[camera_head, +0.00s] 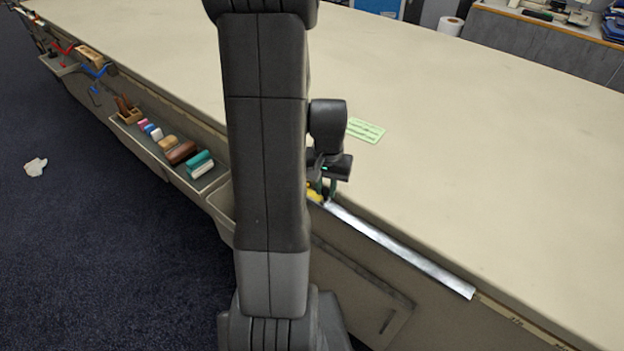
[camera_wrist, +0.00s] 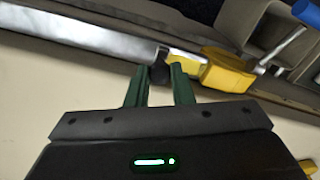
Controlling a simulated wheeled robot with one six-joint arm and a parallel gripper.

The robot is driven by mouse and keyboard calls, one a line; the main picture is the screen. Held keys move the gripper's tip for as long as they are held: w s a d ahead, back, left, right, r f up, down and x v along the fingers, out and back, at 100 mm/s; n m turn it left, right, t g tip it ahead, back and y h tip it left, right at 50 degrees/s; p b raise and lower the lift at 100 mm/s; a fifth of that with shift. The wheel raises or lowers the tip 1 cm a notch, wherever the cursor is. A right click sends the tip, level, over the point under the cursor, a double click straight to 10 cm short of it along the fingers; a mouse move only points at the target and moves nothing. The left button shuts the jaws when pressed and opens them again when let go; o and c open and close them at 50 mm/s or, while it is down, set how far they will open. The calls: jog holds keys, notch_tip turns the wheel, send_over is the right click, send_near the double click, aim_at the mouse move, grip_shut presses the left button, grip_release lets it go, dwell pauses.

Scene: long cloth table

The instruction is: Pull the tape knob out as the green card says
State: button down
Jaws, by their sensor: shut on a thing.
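My gripper (camera_wrist: 160,82) has its two green fingers on either side of a small dark knob (camera_wrist: 158,73) in the wrist view, and it is shut on it. The knob sits at the end of a silver strip (camera_wrist: 80,35), next to a yellow piece (camera_wrist: 226,70). In the head view my gripper (camera_head: 328,189) is at the table's front edge, and the strip (camera_head: 400,249) runs from it to the lower right. The yellow piece (camera_head: 314,192) is partly hidden by my arm. The green card (camera_head: 365,129) lies on the table behind the gripper; its lines are too small to read.
The long cloth table (camera_head: 500,180) is mostly bare. Left of my arm, a tray (camera_head: 205,184) on the table's front holds blocks and erasers. A drawer-like panel (camera_head: 360,300) is below the strip. Crumpled paper (camera_head: 36,166) lies on the floor.

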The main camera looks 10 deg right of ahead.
jog(key=s+d, duration=0.6)
jog(key=s, duration=0.1)
jog(key=s+d+b, duration=0.1)
jog(key=s+d, duration=0.5)
jog(key=s, duration=0.2)
jog(key=s+d, duration=0.6)
jog(key=s, duration=0.2)
jog(key=shift+s+d+b, duration=0.15)
jog(key=shift+d+b, duration=0.05)
jog(key=shift+b, duration=0.15)
jog(key=shift+r, duration=0.1)
jog(key=c, duration=1.5)
grip_release()
jog(key=shift+r, duration=0.1)
notch_tip(320, 180, up, 14)
jog(key=shift+f, duration=0.2)
jog(key=shift+f, duration=0.1)
notch_tip(320, 180, down, 14)
jog(key=shift+r, duration=0.1)
jog(key=shift+a, duration=0.1)
jog(key=shift+a, duration=0.15)
